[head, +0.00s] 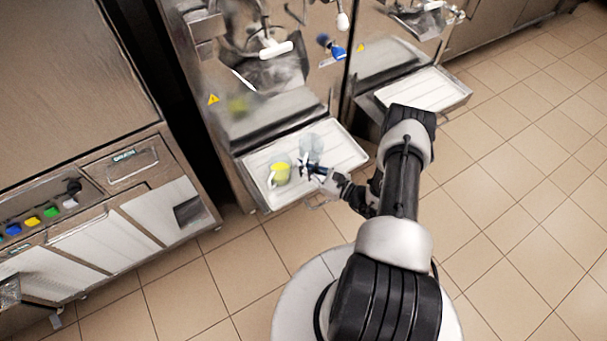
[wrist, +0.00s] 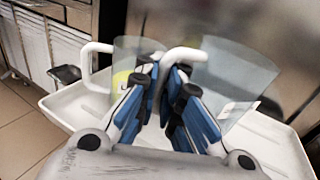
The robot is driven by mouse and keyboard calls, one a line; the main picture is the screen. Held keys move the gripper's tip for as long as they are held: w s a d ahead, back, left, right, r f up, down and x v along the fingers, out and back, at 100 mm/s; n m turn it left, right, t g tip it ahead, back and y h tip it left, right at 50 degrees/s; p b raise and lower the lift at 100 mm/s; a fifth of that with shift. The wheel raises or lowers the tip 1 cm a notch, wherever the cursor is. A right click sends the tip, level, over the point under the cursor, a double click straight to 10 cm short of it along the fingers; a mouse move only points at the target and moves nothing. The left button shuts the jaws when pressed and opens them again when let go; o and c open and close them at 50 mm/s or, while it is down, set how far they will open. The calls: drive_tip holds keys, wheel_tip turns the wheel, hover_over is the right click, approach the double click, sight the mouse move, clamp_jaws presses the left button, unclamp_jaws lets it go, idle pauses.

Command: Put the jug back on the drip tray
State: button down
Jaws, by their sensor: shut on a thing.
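A clear jug (head: 311,146) is at the drip tray (head: 347,156) of the left freezer. In the wrist view the clear jug (wrist: 235,75) has a white handle (wrist: 185,54) that runs between my fingers. My gripper (head: 306,168) is shut on this handle; it also shows in the wrist view (wrist: 166,85). A second jug (head: 281,172) with yellow contents stands on the same tray, left of the clear one. In the wrist view this yellow jug (wrist: 130,60) is behind and left of my fingers. I cannot tell whether the clear jug's base touches the tray; my fingers hide part of it.
The freezer front (head: 280,110) rises behind the tray. A second freezer's tray (head: 425,88) is at the right and looks empty. A cabinet with coloured buttons (head: 32,222) stands at the left. Tiled floor (head: 215,285) is open in front.

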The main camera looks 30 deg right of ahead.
drive_tip(key=shift+f+b, duration=0.6)
drive_tip(key=shift+f, duration=1.2)
drive_tip(key=shift+f, duration=0.15)
drive_tip(key=c, duration=1.7)
unclamp_jaws()
